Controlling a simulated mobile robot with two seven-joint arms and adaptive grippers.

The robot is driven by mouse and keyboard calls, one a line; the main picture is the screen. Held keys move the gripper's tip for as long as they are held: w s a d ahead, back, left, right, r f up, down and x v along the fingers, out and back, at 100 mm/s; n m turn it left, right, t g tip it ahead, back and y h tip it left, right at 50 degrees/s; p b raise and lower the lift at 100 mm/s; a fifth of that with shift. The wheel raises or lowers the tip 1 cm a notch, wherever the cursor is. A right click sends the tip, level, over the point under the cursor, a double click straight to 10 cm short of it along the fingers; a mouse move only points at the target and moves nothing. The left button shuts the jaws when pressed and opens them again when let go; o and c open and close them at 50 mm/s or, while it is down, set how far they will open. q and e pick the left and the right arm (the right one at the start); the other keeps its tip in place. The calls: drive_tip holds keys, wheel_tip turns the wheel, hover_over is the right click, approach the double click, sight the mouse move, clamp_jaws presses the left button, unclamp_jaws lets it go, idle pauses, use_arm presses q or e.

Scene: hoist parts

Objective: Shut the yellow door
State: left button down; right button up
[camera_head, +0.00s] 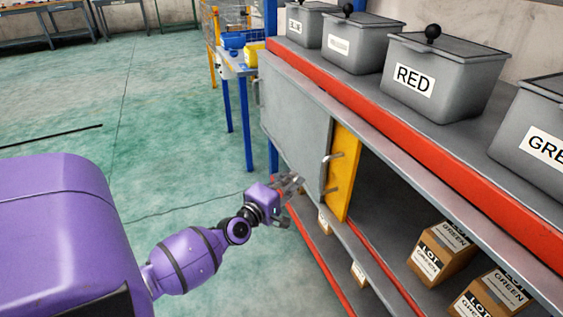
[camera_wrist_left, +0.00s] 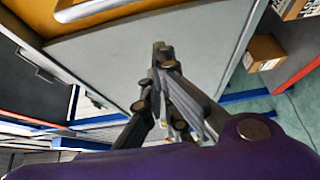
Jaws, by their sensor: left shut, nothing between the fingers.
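The yellow door (camera_head: 343,172) shows as a narrow upright strip beside a grey panel (camera_head: 295,115) in the front of the shelf unit. The opening to its right is uncovered. A metal bar handle (camera_head: 326,174) stands where grey and yellow meet; I cannot tell which panel bears it. My left gripper (camera_head: 290,200) is low in front of the grey panel, left of and below the handle. In the left wrist view its fingers (camera_wrist_left: 162,52) are together and empty before the grey panel (camera_wrist_left: 120,65), with the yellow (camera_wrist_left: 25,42) and the handle (camera_wrist_left: 95,8) at upper left. My right gripper is out of view.
Grey lidded bins (camera_head: 440,80) stand on the red-edged top shelf. Labelled cardboard boxes (camera_head: 440,255) sit inside the open part below. A blue-legged table (camera_head: 247,120) is behind the unit.

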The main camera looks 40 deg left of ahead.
use_arm(q)
drive_tip(key=d, duration=0.1)
drive_tip(key=w+d+p, duration=0.1)
drive_tip(key=d, duration=0.1)
drive_tip(key=shift+w+d, duration=0.3)
drive_tip(key=shift+w, duration=0.1)
drive_tip(key=shift+d, duration=0.1)
